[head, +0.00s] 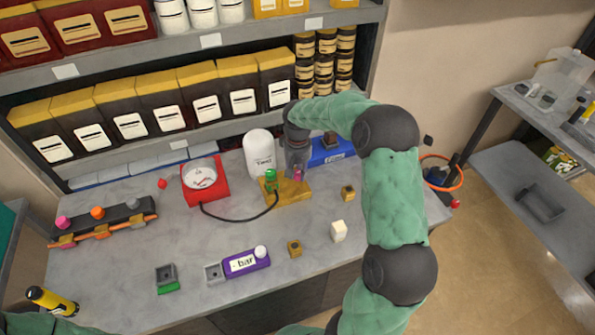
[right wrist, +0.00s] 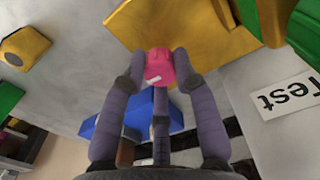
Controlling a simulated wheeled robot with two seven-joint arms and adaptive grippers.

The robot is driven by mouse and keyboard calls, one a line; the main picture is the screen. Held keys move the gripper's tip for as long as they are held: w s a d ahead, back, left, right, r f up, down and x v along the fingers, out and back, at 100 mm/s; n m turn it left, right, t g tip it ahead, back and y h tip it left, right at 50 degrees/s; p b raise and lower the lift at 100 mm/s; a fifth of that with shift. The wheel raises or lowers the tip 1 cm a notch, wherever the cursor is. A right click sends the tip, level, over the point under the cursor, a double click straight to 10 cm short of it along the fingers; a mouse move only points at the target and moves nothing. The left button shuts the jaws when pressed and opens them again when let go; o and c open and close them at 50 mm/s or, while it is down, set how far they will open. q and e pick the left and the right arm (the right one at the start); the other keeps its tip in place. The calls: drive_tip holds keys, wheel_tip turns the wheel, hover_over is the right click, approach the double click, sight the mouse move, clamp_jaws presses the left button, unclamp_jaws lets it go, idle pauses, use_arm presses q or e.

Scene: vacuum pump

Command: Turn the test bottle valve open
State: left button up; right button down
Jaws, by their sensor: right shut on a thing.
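The white test bottle (head: 258,148), labelled "Test", stands upright at the back middle of the bench; it also shows in the right wrist view (right wrist: 285,132). A yellow manifold block (head: 292,190) sits in front of it, bearing a green knob (head: 271,176) and a pink knob (head: 297,175). My right gripper (head: 297,164) reaches down over the block. In the right wrist view its fingers are shut around the pink knob (right wrist: 159,66), which has a small white mark. I cannot tell how far the knob is turned. My left gripper is out of view.
A red gauge box (head: 206,184) stands left of the manifold, with a black hose running to the block. A blue unit (head: 331,152) is close on the right. Small yellow blocks, a white cube (head: 338,231) and a purple display (head: 246,263) lie in front. Shelves rise behind.

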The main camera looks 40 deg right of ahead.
sight(297, 172)
drive_tip(key=shift+n+p, duration=0.4)
drive_tip(key=shift+p, duration=0.1)
drive_tip(key=c, duration=1)
unclamp_jaws()
drive_tip(key=shift+o, duration=0.2)
wheel_tip(297, 172, up, 12)
